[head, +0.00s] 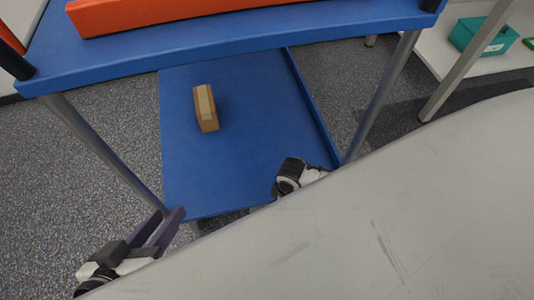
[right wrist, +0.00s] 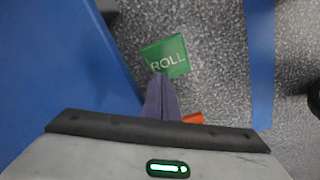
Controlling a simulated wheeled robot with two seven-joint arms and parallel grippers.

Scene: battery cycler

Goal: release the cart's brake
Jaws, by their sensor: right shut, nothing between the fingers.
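The cart (head: 185,175) has a blue lower shelf, a blue upper shelf and grey posts. In the right wrist view, a green label reading ROLL (right wrist: 166,56) shows over the grey floor, just beyond my fingertips. A small orange-red part (right wrist: 193,118), perhaps the brake pedal, shows beside my right fingers and is partly hidden by my gripper. My right gripper (right wrist: 161,80) is shut and empty. In the head view only its dark and white wrist shows at the shelf's near right corner. My left gripper (head: 168,216) is open and empty near the cart's left post.
A brown box (head: 206,108) lies on the lower shelf. An orange tray (head: 150,12) sits on the upper shelf. A teal box (head: 483,37) stands on a white bench at the far right. Grey carpet (head: 60,165) is clear left of the cart.

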